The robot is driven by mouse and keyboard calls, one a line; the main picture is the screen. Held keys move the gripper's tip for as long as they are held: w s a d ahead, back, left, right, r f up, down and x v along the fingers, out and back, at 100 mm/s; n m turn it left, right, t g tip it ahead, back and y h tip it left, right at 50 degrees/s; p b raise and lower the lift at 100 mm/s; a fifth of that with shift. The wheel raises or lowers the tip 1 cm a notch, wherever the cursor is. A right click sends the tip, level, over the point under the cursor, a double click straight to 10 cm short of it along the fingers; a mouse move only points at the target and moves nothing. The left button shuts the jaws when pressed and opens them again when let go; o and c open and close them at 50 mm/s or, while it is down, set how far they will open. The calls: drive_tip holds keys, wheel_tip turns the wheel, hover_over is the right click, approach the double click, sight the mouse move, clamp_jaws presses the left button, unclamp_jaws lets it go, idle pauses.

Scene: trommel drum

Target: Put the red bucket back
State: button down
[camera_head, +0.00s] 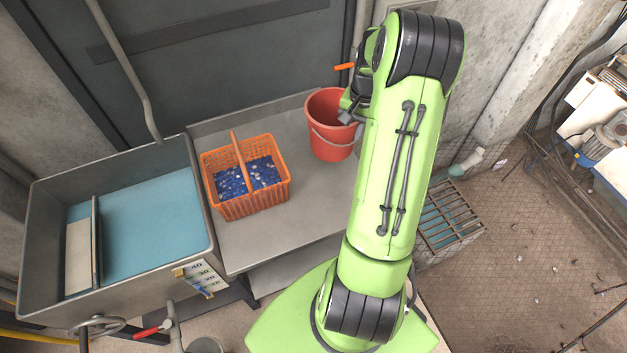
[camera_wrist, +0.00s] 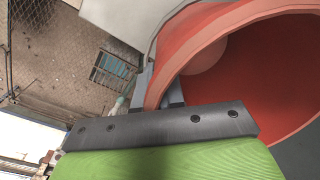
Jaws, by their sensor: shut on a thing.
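The red bucket (camera_head: 328,137) stands upright on the right part of the grey metal bench, close to the back wall. Its wire handle hangs down across its front. My gripper (camera_head: 348,112) is at the bucket's right rim, partly hidden behind my green arm. In the wrist view the bucket (camera_wrist: 262,62) fills the right side, and its inside looks empty where it shows. My gripper (camera_wrist: 163,92) is shut on the bucket's rim, with one finger on each side of the wall. I cannot tell whether the bucket's base touches the bench.
An orange basket (camera_head: 254,205) with blue and white pieces sits on the bench (camera_head: 300,235) left of the bucket. A metal tank (camera_head: 203,160) with blue water adjoins the bench on the left. A floor grate (camera_head: 447,215) lies to the right. Bench space in front of the bucket is clear.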

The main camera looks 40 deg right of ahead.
sight(347, 156)
drive_tip(key=f, duration=0.7)
drive_tip(key=a+f+b, duration=0.1)
drive_tip(key=f, duration=0.2)
drive_tip(key=shift+w+f, duration=0.2)
drive_tip(key=shift+f, duration=0.05)
drive_tip(key=c, duration=1.2)
unclamp_jaws()
drive_tip(key=shift+d, duration=0.1)
drive_tip(key=shift+c, duration=0.2)
